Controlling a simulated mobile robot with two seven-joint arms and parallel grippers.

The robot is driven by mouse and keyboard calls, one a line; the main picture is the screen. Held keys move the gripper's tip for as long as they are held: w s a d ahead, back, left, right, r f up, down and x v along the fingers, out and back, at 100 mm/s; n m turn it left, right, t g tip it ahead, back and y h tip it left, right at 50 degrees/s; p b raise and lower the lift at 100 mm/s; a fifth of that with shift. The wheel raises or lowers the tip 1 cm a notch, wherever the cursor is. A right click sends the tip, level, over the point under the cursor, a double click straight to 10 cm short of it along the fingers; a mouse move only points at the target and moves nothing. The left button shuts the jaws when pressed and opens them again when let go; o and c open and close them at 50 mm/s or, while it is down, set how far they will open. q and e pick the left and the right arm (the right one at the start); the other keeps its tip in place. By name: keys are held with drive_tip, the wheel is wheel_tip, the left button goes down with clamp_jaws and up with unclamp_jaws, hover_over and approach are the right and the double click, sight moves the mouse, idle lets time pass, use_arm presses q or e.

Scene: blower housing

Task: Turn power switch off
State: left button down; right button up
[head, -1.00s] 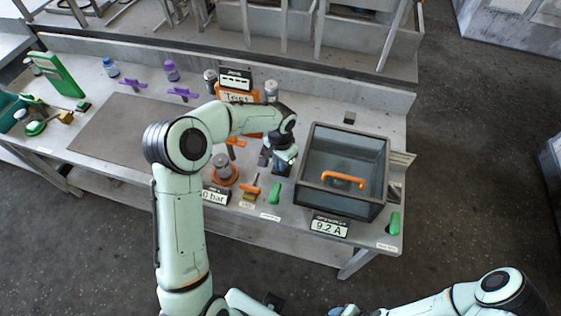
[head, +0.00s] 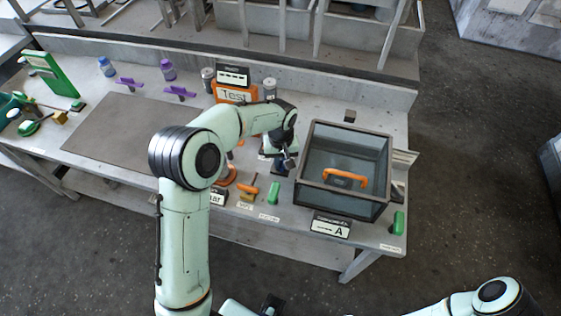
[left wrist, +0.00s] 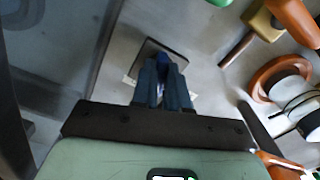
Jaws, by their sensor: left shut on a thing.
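The power switch, which looks like a small blue lever (left wrist: 162,58) on a dark square plate (left wrist: 150,48), stands on the bench in the left wrist view. My left gripper (left wrist: 163,88) is shut on it from above, and its fingers hide much of the lever. In the head view my left gripper (head: 288,158) is at the bench, just left of the glass-walled box, and hides the switch. The display below the box (head: 331,229) shows dashes and an A.
An orange Test panel (head: 234,94) stands behind my left arm.

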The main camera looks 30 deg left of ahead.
sight(281, 163)
use_arm(q)
drive_tip(key=shift+d+n, duration=0.1)
drive_tip(key=shift+n, duration=0.9)
drive_tip(key=c, duration=1.1)
unclamp_jaws()
drive_tip(key=shift+c, duration=0.2)
wheel_tip(281, 163, up, 13)
drive_tip(key=p, duration=0.1)
drive_tip(key=shift+r, duration=0.2)
